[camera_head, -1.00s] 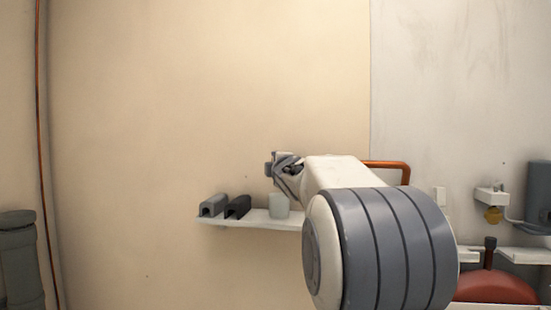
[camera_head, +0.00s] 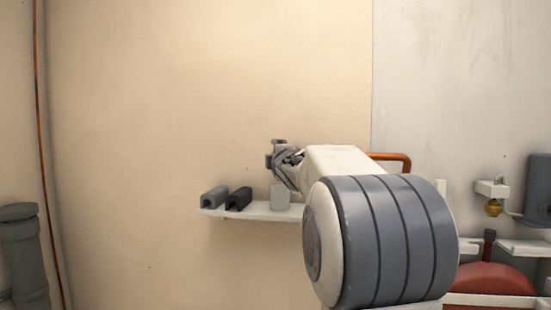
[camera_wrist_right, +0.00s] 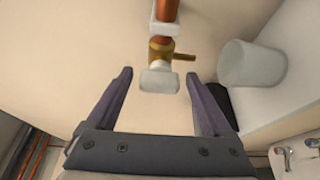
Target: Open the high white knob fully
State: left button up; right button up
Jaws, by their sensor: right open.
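A white knob (camera_wrist_right: 158,78) sits on a brass valve (camera_wrist_right: 164,50) on a copper pipe in the right wrist view. My right gripper (camera_wrist_right: 158,88) is open, with one dark finger on each side of the knob. There are gaps between both fingers and the knob, so it is not gripped. In the head view my right gripper (camera_head: 282,160) is above the wall shelf (camera_head: 248,211), and the knob cannot be made out there. My left gripper is not in view.
A pale cup (camera_wrist_right: 252,64) stands close to the right finger in the wrist view. The shelf also holds a grey clip (camera_head: 215,197) and a black clip (camera_head: 238,198). A red tank (camera_head: 488,280) is at lower right. The wall above is clear.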

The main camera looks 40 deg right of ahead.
jog(key=v, duration=1)
jog(key=shift+s, duration=0.2)
jog(key=shift+a, duration=0.1)
